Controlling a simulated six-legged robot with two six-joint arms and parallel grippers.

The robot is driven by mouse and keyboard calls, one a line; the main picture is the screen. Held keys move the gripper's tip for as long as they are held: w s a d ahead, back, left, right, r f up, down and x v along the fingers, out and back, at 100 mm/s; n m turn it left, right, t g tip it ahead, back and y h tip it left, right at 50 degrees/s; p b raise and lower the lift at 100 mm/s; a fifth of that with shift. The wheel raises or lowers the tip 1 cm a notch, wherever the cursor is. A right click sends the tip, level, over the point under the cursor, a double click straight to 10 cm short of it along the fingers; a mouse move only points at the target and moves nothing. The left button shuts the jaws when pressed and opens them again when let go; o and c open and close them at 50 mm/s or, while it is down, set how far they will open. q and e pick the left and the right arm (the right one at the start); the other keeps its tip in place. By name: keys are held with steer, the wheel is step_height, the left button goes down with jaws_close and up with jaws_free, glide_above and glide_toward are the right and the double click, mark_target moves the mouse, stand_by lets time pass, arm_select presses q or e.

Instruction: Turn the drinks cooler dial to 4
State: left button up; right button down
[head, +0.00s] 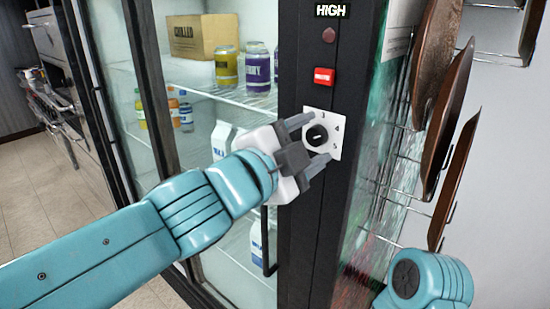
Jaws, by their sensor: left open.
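The drinks cooler (290,230) has a dark front post beside its glass door. On the post, a black round dial (317,134) sits on a white plate (336,122); 3, 4 and 5 show along the plate's right side. The dial carries a small light mark, but I cannot tell which number it points to. My left gripper (320,138) is open, with one grey finger above the dial and one below it. I cannot tell whether they touch it. The gripper hides the plate's left part. My right gripper is out of view; only part of that arm shows at the bottom right.
Jars (257,68), a cardboard box (192,38) and cartons stand inside the cooler. Brown plates or pans (450,120) hang on wire racks at the right. Open floor (45,205) lies at the left.

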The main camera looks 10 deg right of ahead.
arm_select(q)
steer(key=p+v, duration=0.2)
steer(key=v, duration=1.3)
steer(key=shift+a, duration=0.1)
